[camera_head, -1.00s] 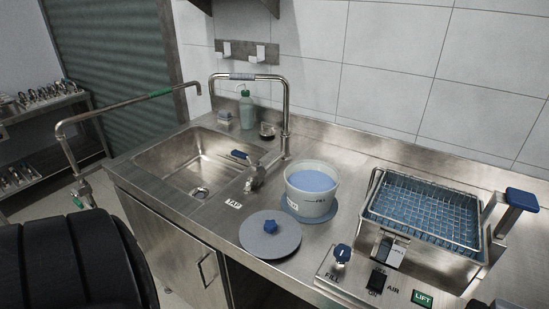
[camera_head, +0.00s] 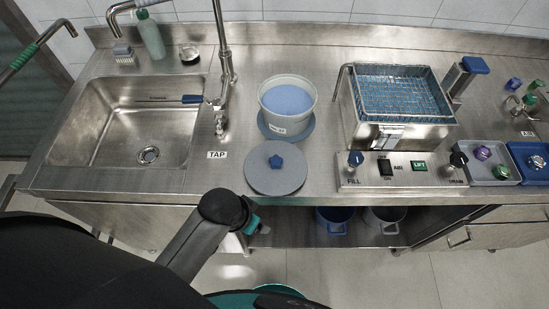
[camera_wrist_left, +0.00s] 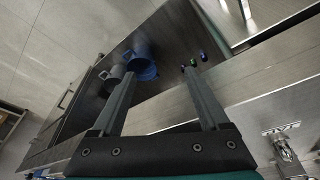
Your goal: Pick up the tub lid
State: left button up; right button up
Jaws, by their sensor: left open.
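The tub lid (camera_head: 258,180) is a flat grey disc with a blue knob (camera_head: 276,162) in its middle. It lies on the steel counter near the front edge. The white tub (camera_head: 284,121) with blue contents stands just behind it on a blue round mat (camera_head: 304,132). My left gripper shows only in part in the head view (camera_head: 262,229), below the counter's front edge and lower than the lid in the picture. In the left wrist view its two fingers (camera_wrist_left: 160,73) are spread with nothing between them. I cannot make out the lid there. My right gripper is not in view.
A sink (camera_head: 90,150) with a tap lies left of the lid. A blue mesh basket bath (camera_head: 395,125) and a control panel (camera_head: 400,182) stand to the right. Trays (camera_head: 492,181) with coloured knobs are at the far right. Pots (camera_head: 333,222) sit on the shelf below.

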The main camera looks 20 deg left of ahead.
pick_arm(q)
jog(key=w+d+r+m+h+p, duration=0.1)
jog(key=d+r+m, duration=0.15)
jog(key=r, duration=0.45)
jog(key=w+d+r+m+h+p, duration=0.1)
jog(key=w+d+r, duration=0.15)
jog(key=r, duration=0.45)
notch_tip(320, 180, up, 9)
jog(key=m+g+y, duration=0.3)
jog(key=m+y, duration=0.2)
jog(key=m, duration=0.7)
send_over(276, 160)
jog(key=d, duration=0.2)
jog(key=shift+m, duration=0.25)
jog(key=f, duration=0.5)
jog(key=a+f+b, duration=0.1)
jog(key=f, duration=0.3)
jog(key=a+f, duration=0.1)
jog(key=f, duration=0.4)
jog(key=shift+f+b, duration=0.3)
jog(key=shift+f, duration=0.05)
grip_shut()
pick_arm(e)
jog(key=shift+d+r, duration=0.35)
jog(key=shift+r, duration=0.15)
